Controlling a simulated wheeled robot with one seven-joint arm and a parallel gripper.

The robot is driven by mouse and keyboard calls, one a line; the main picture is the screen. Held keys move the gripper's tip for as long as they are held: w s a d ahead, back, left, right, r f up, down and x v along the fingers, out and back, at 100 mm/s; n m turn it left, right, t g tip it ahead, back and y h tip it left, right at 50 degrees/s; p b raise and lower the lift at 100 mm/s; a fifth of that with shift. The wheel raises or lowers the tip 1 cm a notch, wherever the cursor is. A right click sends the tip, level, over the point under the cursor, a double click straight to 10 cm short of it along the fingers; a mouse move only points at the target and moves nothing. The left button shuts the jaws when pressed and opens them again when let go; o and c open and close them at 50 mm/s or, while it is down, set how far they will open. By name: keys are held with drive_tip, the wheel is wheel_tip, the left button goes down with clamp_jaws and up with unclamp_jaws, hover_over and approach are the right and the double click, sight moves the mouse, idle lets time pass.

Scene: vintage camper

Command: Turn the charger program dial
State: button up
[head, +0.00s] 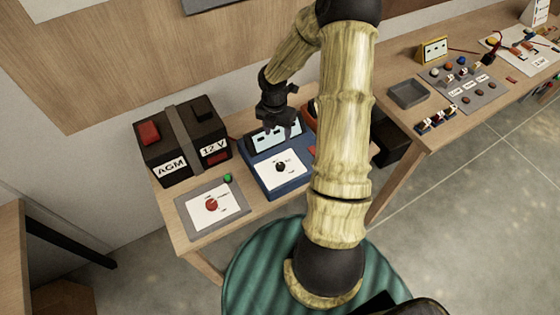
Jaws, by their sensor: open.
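The blue charger (263,186) stands on the wooden bench, with a lit display (266,141) at its back. Its black program dial (280,167) sits on a white label on the sloping front panel. The dial's exact pointing is too small to read. My gripper (284,134) hangs over the charger's display, behind the dial and apart from it. Its dark fingers point down and it holds nothing that I can see. My arm hides the charger's right side and part of what lies there.
A black AGM 12 V battery (181,142) stands left of the charger. A grey panel with a red knob (211,204) and a green button (228,178) lies in front of it. Right of my arm are a grey tray (408,93), a small-parts mat (468,88) and a yellow meter (433,50).

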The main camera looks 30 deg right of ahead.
sight(280, 165)
drive_tip(key=f+p, duration=0.1)
drive_tip(key=f, duration=0.4)
drive_tip(key=f+p, duration=0.1)
drive_tip(key=f, duration=0.5)
drive_tip(key=s+f+p, duration=0.1)
drive_tip(key=f, duration=0.5)
drive_tip(key=shift+d+f+p, duration=0.2)
drive_tip(key=shift+d+p, duration=0.1)
drive_tip(key=c, duration=1)
drive_tip(key=shift+o, duration=0.2)
